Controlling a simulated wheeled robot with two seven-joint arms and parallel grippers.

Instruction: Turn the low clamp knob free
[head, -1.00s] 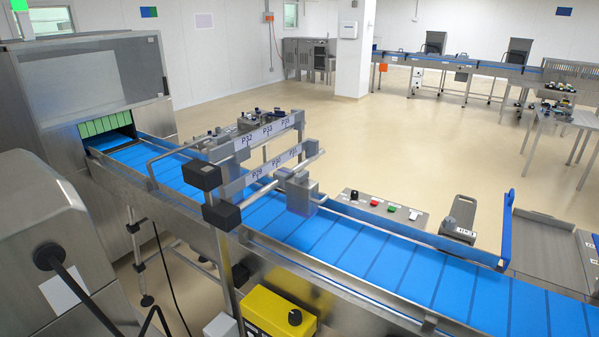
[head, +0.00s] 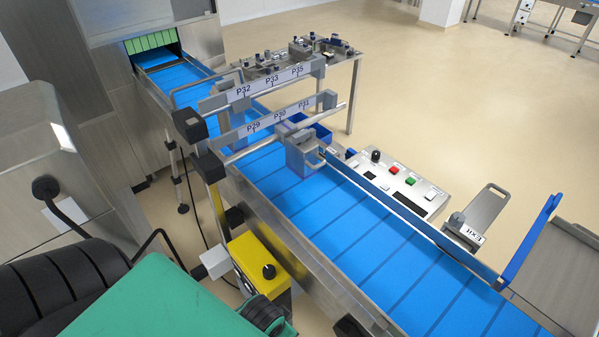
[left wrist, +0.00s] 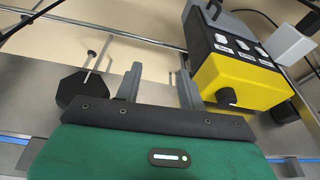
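A black many-sided knob (left wrist: 78,90) is at the left of the left wrist view, beside a thin metal rod. A dark knob-like shape also shows at the bottom edge of the head view (head: 349,328). Another dark knob (head: 234,217) sits by the post under the conveyor. No label tells which is the low clamp knob. My left gripper (left wrist: 158,85) is open and empty, its fingers apart between the many-sided knob and the yellow box, touching neither as far as I see. Its fingertips are hidden in the head view. My right gripper is out of view.
The yellow control box (head: 257,258) with its black dial (left wrist: 226,97) hangs close to my left gripper. A white box (head: 214,262) is beside it. The blue conveyor (head: 350,225) and its metal side rail run behind. Number plates (head: 265,90) stand above the belt.

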